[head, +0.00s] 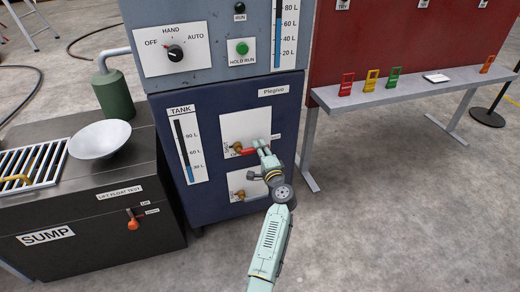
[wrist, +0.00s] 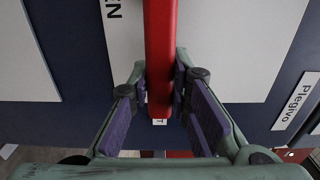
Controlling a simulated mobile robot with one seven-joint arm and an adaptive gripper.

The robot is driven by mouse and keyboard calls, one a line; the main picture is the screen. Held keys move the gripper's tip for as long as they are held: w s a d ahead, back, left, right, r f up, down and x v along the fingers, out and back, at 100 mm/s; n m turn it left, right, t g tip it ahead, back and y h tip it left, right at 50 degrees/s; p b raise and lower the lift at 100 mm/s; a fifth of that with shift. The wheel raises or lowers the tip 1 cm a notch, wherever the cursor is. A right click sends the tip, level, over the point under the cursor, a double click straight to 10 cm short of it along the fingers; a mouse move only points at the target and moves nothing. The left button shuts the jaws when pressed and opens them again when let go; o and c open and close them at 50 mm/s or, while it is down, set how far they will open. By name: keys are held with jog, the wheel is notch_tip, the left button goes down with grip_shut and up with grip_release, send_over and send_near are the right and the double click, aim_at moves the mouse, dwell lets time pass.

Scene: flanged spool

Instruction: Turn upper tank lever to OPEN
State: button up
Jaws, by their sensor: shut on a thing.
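The upper tank lever (head: 249,151) is a red handle on a brass valve (head: 238,147), mounted on a white plate on the blue tank cabinet. It points right, about level. My gripper (head: 262,147) is at its right end. In the wrist view, the red lever (wrist: 159,50) runs down between the two fingers of my gripper (wrist: 161,88), which are shut on it near its free end. A label ending in "EN" (wrist: 112,8) lies to one side. My gripper hides part of the plate.
A lower brass valve (head: 240,194) sits on a second white plate below, partly hidden by my arm. The tank gauge (head: 190,150) is to the left. A grey bench (head: 400,92) with coloured tags stands at the right. The floor in front is clear.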

grip_shut()
dwell(0.5)
notch_tip(320, 180, up, 2)
jog(key=n+b, duration=0.3)
jog(key=shift+a+n, duration=0.15)
jog(key=shift+n, duration=0.25)
jog(key=r+n+b, duration=0.1)
jog(key=a+n+b, duration=0.1)
jog(key=n, duration=0.1)
jog(key=r+n+b, duration=0.1)
jog(key=shift+s+a+r+n+b, duration=0.2)
jog(key=shift+s+r+n+b, duration=0.1)
jog(key=shift+r, duration=0.05)
jog(key=n+b, duration=0.1)
jog(key=a+r+n, duration=0.1)
jog(key=n, duration=0.1)
jog(key=a+n+b, duration=0.1)
jog(key=shift+s+a+r+n+b, duration=0.15)
jog(key=shift+s+r+n+b, duration=0.15)
jog(key=shift+s+r+b, duration=0.1)
jog(key=shift+s+a+r+n+b, duration=0.15)
jog(key=shift+a+n+b, duration=0.3)
jog(key=shift+n, duration=0.4)
jog(key=shift+s+a+r+n+b, duration=0.2)
jog(key=shift+a+n+b, duration=0.3)
jog(key=shift+n, duration=0.4)
jog(key=shift+s+a+r+n+b, duration=0.15)
jog(key=shift+a+n+b, duration=0.15)
jog(key=shift+a+n, duration=0.45)
jog(key=shift+d, duration=0.1)
